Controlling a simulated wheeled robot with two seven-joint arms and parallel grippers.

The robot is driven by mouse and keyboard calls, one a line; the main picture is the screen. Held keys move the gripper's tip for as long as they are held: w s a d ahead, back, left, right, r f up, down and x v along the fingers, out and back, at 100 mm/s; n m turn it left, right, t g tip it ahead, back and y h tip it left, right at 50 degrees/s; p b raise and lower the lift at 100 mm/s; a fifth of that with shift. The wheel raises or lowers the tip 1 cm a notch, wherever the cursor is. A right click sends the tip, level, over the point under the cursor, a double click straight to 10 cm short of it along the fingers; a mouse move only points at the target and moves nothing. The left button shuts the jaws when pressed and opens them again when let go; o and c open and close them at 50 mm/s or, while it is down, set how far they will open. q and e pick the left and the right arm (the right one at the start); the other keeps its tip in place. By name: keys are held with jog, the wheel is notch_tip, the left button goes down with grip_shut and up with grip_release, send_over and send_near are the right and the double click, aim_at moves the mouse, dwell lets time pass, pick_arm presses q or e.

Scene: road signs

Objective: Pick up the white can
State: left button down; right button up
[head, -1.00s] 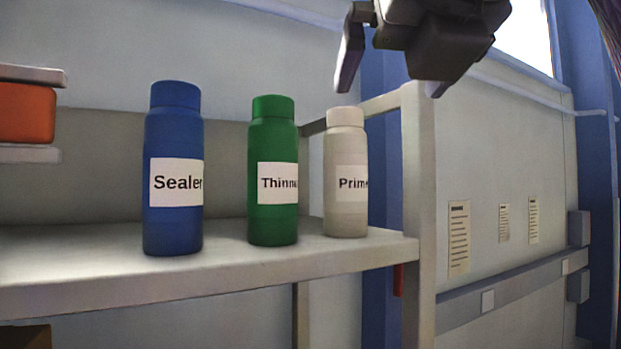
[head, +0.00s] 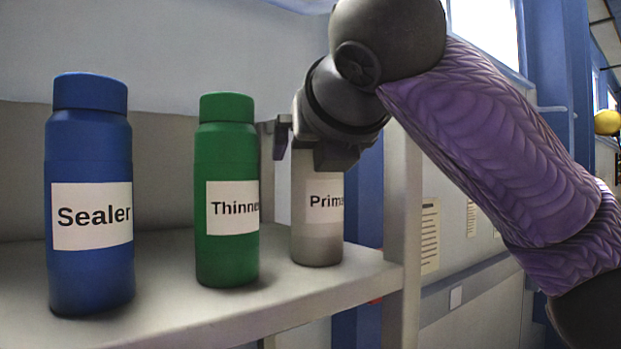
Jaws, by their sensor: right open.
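The white can (head: 317,222), with a label reading "Prim...", stands upright at the right end of the shelf. My right gripper (head: 303,146) is open at the top of this can. One finger shows to the left of the can's top, and the gripper body covers the can's cap. I cannot tell whether the fingers touch the can or how far down they reach. My left gripper is not in view.
A green can (head: 226,245) labelled "Thinn..." stands close to the left of the white can. A blue can (head: 90,275) labelled "Sealer" stands further left. The shelf (head: 215,318) has a post (head: 402,215) at its right end.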

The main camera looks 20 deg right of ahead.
jog(key=shift+s, duration=0.25)
jog(key=shift+c, duration=1.2)
jog(key=shift+w, duration=0.1)
jog(key=c, duration=0.5)
grip_shut()
notch_tip(320, 180, up, 9)
jog(key=shift+a+f, duration=0.15)
jog(key=shift+r, duration=0.6)
jog(key=shift+d+r, duration=0.1)
jog(key=shift+d, duration=0.1)
